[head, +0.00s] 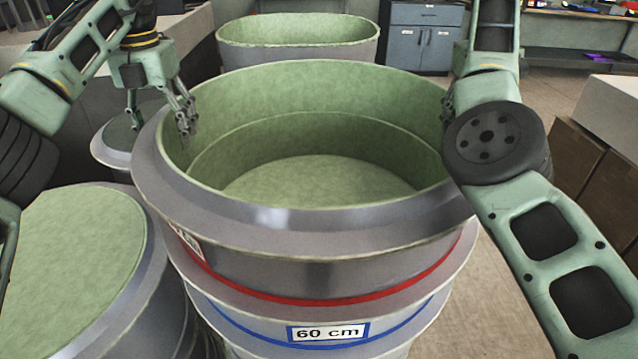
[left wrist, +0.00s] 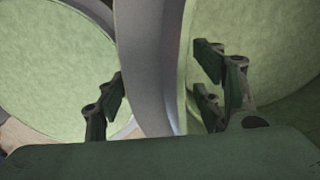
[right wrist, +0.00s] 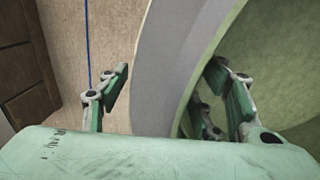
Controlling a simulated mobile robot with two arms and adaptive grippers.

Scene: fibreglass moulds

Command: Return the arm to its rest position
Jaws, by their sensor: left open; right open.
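A large round mould (head: 300,278) with a green inside, a grey flange and a red band stands on another mould (head: 235,312) with a blue band and a "60 cm" label. My left gripper (head: 160,118) is open at the top mould's left rim. In the left wrist view (left wrist: 160,85) its fingers are on either side of the rim, with gaps. My right gripper (right wrist: 167,85) is open, its fingers on either side of the right rim, apart from it. In the head view my right arm mostly hides it.
A wide green-topped mould (head: 70,265) stands at the left front, and a smaller one (head: 108,158) behind it. An oval mould (head: 300,32) and a blue-grey cabinet (head: 420,45) are at the back. Brown boxes (head: 575,165) stand at the right. Floor shows between.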

